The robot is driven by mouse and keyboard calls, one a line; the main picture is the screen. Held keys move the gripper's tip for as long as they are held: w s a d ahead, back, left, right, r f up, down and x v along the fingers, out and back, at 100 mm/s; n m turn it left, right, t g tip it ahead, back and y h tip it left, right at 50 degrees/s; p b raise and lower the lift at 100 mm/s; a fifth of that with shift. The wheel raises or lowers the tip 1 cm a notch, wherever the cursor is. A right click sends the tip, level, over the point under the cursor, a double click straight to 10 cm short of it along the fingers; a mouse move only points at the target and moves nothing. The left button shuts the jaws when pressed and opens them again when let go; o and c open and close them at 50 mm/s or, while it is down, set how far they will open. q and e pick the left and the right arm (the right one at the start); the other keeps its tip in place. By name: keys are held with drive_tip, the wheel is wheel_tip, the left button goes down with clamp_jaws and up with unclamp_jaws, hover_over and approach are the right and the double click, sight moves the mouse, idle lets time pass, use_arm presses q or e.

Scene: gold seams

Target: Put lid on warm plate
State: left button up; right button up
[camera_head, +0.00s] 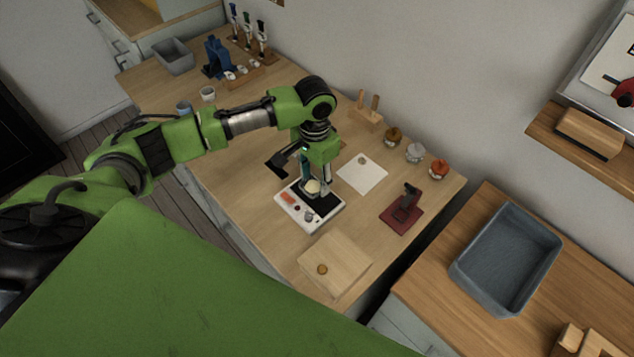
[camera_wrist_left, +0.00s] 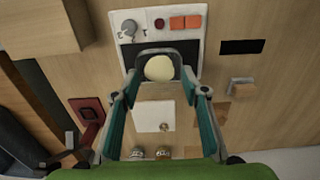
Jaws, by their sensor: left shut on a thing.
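The warm plate (camera_head: 285,203) is a white flat unit with a black panel and a few small parts on it. It also shows in the left wrist view (camera_wrist_left: 198,52). My left gripper (camera_head: 313,184) points down over it. It is shut on a small cream rounded piece (camera_head: 313,187), perhaps the lid. In the left wrist view this piece (camera_wrist_left: 159,68) lies between the fingertips, with a dark rounded rim around it. The fingers hide part of the panel, and I cannot tell whether the piece touches it. My right gripper is not in view.
A wooden board (camera_head: 345,262) with a small round thing lies in front. A white sheet (camera_head: 372,176) and a dark red stand (camera_head: 398,218) are to the right. A grey tub (camera_head: 507,262) stands on the right counter.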

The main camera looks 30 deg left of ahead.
sight(317, 182)
use_arm(q)
drive_tip(key=shift+w+f, duration=0.35)
drive_tip(key=shift+f, duration=0.05)
drive_tip(key=shift+w+f, duration=0.1)
drive_tip(key=shift+f, duration=1.55)
drive_tip(key=o, duration=0.8)
drive_tip(key=shift+f, duration=0.15)
drive_tip(key=shift+c, duration=0.2)
wheel_tip(317, 182, up, 12)
drive_tip(key=b, duration=0.1)
drive_tip(key=shift+r, duration=0.2)
